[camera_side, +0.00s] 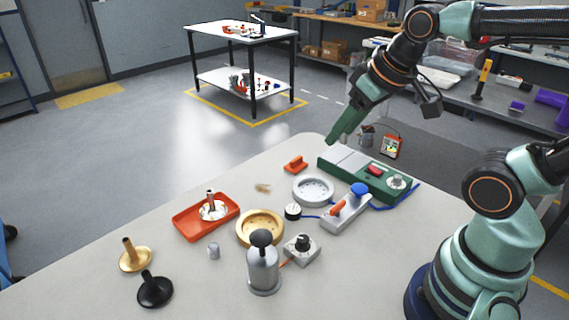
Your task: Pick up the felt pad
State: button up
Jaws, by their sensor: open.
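A small tan, irregular flat piece (262,187) lies on the pale table, left of the white round housing; it looks like the felt pad, though it is too small to be sure. My gripper (333,140) is up and to the right of it, above the table's far edge, pointing down and left. It is open and holds nothing that I can see. The gap between its fingers is hard to make out from this side.
An orange block (295,164), a white round housing (313,190) and a green control box (367,175) stand near the tan piece. A red tray (207,216) and a brass round housing (260,228) lie nearer. The far-left tabletop is clear.

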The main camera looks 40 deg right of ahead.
jog(key=o, duration=0.4)
jog(key=shift+o, duration=0.2)
jog(key=m+g, duration=0.6)
jog(key=m, duration=1.1)
send_over(296, 158)
notch_tip(296, 158, down, 13)
notch_tip(296, 158, down, 12)
jog(key=shift+s+a+r, duration=0.1)
